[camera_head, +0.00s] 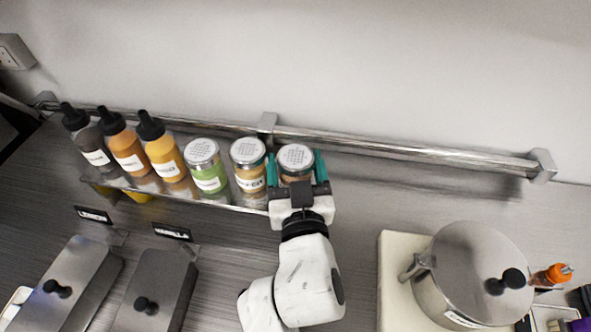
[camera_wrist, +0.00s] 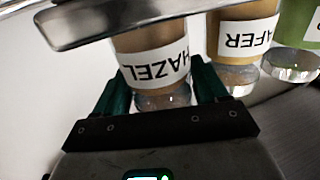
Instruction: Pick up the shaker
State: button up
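The shaker (camera_head: 295,161) at the right end of the rack row has a perforated silver lid and tan contents. In the wrist view this shaker (camera_wrist: 152,68) appears upside down, with a white label reading "HAZEL". My gripper (camera_head: 298,168) is open, with one teal finger on each side of this shaker. The fingers (camera_wrist: 158,85) stand close to its sides; whether they touch it is hard to tell. The shaker stands upright in the rack, its lower front hidden by my gripper in the head view.
Left of it stand a tan shaker (camera_head: 248,165), a green shaker (camera_head: 207,168) and black-capped bottles (camera_head: 165,155). A metal rail (camera_head: 400,149) runs along the wall. A lidded pot (camera_head: 470,270) is at right; lidded metal containers (camera_head: 150,290) are at lower left.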

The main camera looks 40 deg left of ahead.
aim_at(295, 156)
jog(key=c, duration=0.6)
jog(key=shift+r, duration=0.2)
jog(key=shift+r+p, duration=0.6)
notch_tip(295, 156, up, 2)
jog(key=shift+r+p, duration=0.1)
jog(key=shift+p, duration=0.75)
jog(key=s+d+r+p, duration=0.2)
jog(key=s+r, duration=0.2)
jog(key=s, duration=0.2)
jog(key=s+d+r+p, duration=0.2)
jog(key=s+d+r, duration=0.1)
jog(key=s+r, duration=0.2)
jog(key=shift+s+d+r, duration=0.15)
jog(key=shift+s+d, duration=0.1)
jog(key=shift+s, duration=0.7)
